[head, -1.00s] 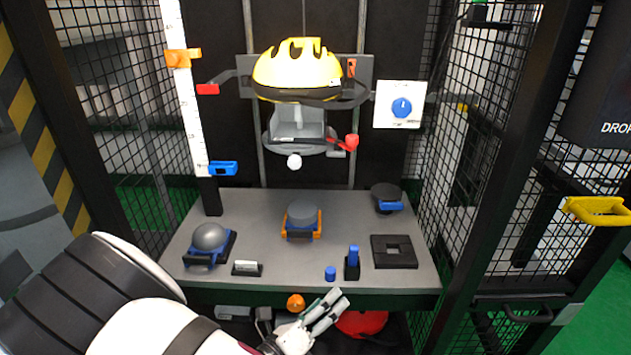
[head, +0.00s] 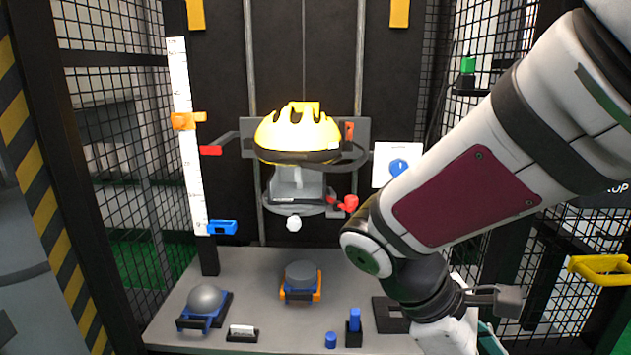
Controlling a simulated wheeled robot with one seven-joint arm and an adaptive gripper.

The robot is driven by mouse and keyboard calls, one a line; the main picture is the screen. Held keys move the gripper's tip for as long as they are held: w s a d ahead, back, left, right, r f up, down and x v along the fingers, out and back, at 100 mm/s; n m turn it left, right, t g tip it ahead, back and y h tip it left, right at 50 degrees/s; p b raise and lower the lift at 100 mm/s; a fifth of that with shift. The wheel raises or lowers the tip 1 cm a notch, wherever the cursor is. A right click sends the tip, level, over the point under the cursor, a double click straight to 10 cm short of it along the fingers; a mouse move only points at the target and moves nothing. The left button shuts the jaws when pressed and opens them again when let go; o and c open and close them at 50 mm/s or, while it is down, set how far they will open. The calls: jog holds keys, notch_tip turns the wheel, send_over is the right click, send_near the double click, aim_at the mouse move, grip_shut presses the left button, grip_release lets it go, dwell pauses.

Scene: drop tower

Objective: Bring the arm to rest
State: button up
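My arm (head: 465,195) reaches in from the upper right of the head view. It bends at a joint over the right side of the grey table and its wrist points down at the bottom edge. My gripper is mostly below the picture, with only a teal-edged part (head: 488,338) perhaps showing, so its fingers cannot be made out. The arm covers the black square frame (head: 388,314) in part and hides the back right of the table. Whether it touches anything there cannot be told.
The yellow helmet (head: 298,135) hangs on the tower above the grey table (head: 255,262). A dome (head: 206,298), an orange-based block (head: 300,283) and blue pegs (head: 354,320) stand on the table. A yellow door handle (head: 600,268) is at the right. Mesh walls flank the tower.

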jog(key=s+a+r+m+t+y, duration=0.1)
jog(key=s+r+m+y, duration=0.1)
jog(key=s+m+y, duration=0.35)
jog(key=s+a+r+m+t+y, duration=0.2)
jog(key=s+r+m, duration=0.1)
jog(key=s+m, duration=0.4)
notch_tip(320, 180, up, 28)
jog(key=s+t+p, duration=0.1)
jog(key=t+p, duration=0.2)
jog(key=p, duration=2.4)
jog(key=shift+d+r+t, duration=0.15)
jog(key=shift+d+t, duration=0.15)
jog(key=shift+d, duration=0.05)
